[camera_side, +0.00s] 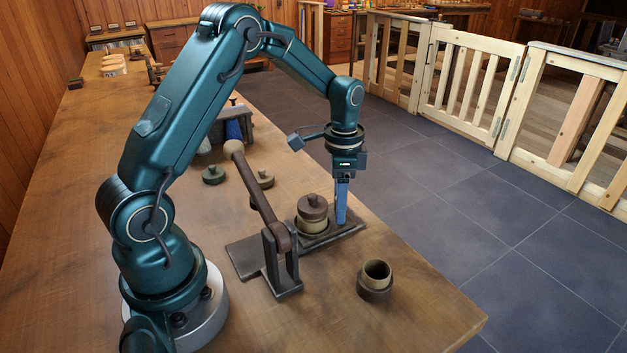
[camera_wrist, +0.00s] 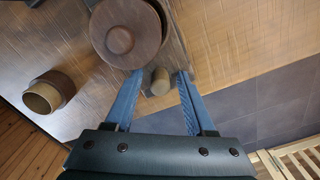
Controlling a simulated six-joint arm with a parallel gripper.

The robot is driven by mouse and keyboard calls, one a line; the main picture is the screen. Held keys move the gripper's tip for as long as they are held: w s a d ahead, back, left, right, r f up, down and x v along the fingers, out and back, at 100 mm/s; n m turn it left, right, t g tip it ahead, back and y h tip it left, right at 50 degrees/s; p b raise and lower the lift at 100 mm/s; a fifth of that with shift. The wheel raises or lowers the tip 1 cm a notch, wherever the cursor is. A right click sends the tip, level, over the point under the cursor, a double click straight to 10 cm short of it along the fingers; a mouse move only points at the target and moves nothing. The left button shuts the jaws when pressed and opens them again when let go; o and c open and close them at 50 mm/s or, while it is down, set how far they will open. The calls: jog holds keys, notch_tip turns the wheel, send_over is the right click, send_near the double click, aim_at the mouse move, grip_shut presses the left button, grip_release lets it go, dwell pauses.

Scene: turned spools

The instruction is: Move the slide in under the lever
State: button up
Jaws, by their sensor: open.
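The lever (camera_side: 262,195) is a dark brown bar with a pale round knob, hinged on a dark upright bracket and tilted up to the left. The slide (camera_side: 336,236) sits at the right end of a dark base plate (camera_side: 243,262), out to the right of the lever. It carries a spool (camera_side: 312,212) with a brown lidded top, seen from above in the wrist view (camera_wrist: 125,30). My gripper (camera_side: 341,203) points down at the slide's outer end. In the wrist view its blue fingers (camera_wrist: 160,74) are open, either side of a short peg (camera_wrist: 160,82); contact is unclear.
An open hollow cup (camera_side: 375,279) stands near the table's front edge. The table edge runs close to the right of my gripper.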

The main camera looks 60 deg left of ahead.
aim_at(294, 218)
grip_shut()
jog(key=shift+s, duration=4.9)
jog(key=shift+o, duration=0.2)
grip_release()
jog(key=shift+r, duration=0.1)
jog(key=shift+r, duration=3.4)
grip_shut()
